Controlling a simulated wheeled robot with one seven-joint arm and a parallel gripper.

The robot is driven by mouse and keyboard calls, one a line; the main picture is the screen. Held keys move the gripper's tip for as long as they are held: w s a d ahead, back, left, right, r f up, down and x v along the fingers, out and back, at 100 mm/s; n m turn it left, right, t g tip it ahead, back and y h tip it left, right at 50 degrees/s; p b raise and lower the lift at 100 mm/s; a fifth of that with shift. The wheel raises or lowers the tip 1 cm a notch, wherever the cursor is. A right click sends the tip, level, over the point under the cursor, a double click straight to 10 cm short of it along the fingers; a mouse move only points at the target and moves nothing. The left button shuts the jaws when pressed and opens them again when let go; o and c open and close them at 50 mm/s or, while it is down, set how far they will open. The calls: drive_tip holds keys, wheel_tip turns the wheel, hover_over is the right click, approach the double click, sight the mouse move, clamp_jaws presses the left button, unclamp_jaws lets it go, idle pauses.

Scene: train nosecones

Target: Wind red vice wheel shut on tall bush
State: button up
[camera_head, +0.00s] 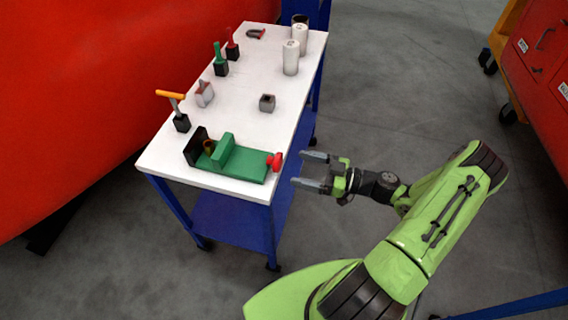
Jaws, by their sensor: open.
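A green vice (240,163) lies near the front edge of the white table. Its red wheel (274,161) is at the right end, close to the table's right edge. A brownish-gold bush (209,146) sits at the left, between the dark jaw (196,146) and the green jaw; only part of it shows, and I cannot tell whether both jaws touch it. My gripper (304,169) is open and empty. Its fingers point left toward the red wheel, a short way to its right and apart from it, off the table's edge.
The white table (245,110) has blue legs. A red cabinet (545,90) is at right. Floor between is clear.

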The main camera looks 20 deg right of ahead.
sight(281, 164)
drive_tip(key=x, duration=0.6)
drive_tip(key=c, duration=1)
drive_tip(key=shift+c, duration=0.2)
drive_tip(key=shift+m, duration=0.4)
